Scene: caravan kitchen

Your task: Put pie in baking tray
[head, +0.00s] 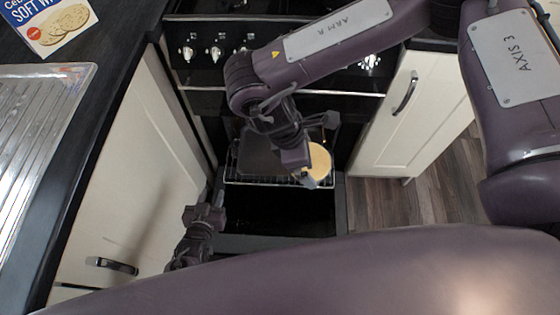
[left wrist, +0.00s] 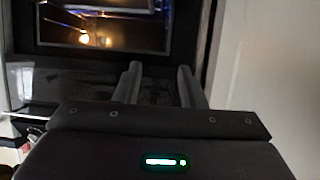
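The pie (head: 320,160), a round pale golden disc, is at the right side of the open oven in the head view. My right gripper (head: 308,180) is at its left edge and appears shut on it; the finger contact is partly hidden. The dark baking tray (head: 258,155) lies on the oven rack, just left of the pie and partly covered by my right arm. My left gripper (head: 214,208) is empty at the left side of the open oven. The left wrist view shows its two fingers (left wrist: 159,85) apart with nothing between them.
The wire rack (head: 238,180) is pulled out above the lowered oven door (head: 280,212). White cupboard doors flank the oven on the left (head: 135,170) and right (head: 418,115). A wooden floor (head: 390,205) is clear at the right. A food box (head: 48,22) lies on the left counter.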

